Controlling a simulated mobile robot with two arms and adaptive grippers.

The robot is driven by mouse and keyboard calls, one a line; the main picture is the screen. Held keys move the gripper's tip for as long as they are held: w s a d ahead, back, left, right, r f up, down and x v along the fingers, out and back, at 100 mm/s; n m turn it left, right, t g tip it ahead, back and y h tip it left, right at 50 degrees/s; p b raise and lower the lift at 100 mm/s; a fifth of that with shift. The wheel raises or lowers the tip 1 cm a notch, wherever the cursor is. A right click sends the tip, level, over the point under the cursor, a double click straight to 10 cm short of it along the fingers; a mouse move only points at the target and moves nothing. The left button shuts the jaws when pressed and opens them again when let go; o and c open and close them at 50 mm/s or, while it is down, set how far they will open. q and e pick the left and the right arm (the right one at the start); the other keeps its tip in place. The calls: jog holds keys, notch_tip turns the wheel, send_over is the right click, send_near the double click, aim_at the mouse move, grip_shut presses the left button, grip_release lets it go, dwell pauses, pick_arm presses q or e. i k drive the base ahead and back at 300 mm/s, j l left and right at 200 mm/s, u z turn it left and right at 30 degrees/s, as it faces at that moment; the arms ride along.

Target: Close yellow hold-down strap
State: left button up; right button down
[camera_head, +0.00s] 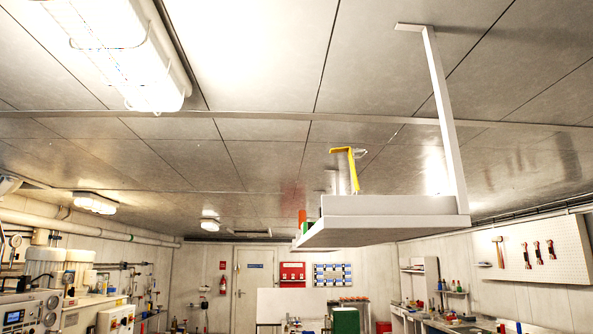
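A yellow bent piece (352,171), which looks like the yellow hold-down strap, stands upright above a hanging white shelf (395,232) in the head view. Its top bends over to the left, and a small pale loop shows beside the top. The shelf's raised side hides its lower end. I cannot tell what it is fixed to. Neither of my grippers is in view.
A white post (446,115) holds the shelf from the ceiling at right. An orange item (302,217) shows at the shelf's left end. Machinery (70,285) lines the left wall. A pegboard with tools (535,250) and a bench are at right. A door (253,280) is at back.

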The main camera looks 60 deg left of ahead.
aim_at(335, 150)
jog(key=i+l+u, duration=0.1)
jog(key=u, duration=0.35)
jog(key=i+l+u, duration=0.2)
jog(key=u, duration=0.25)
jog(key=i+l+u, duration=0.15)
jog(key=u, duration=0.25)
jog(key=l+u, duration=0.25)
jog(key=u, duration=0.2)
jog(key=i+l+u, duration=0.15)
jog(key=l+u, duration=0.15)
jog(key=i+l+u, duration=0.1)
jog(key=l+u, duration=0.45)
jog(key=i+l, duration=0.05)
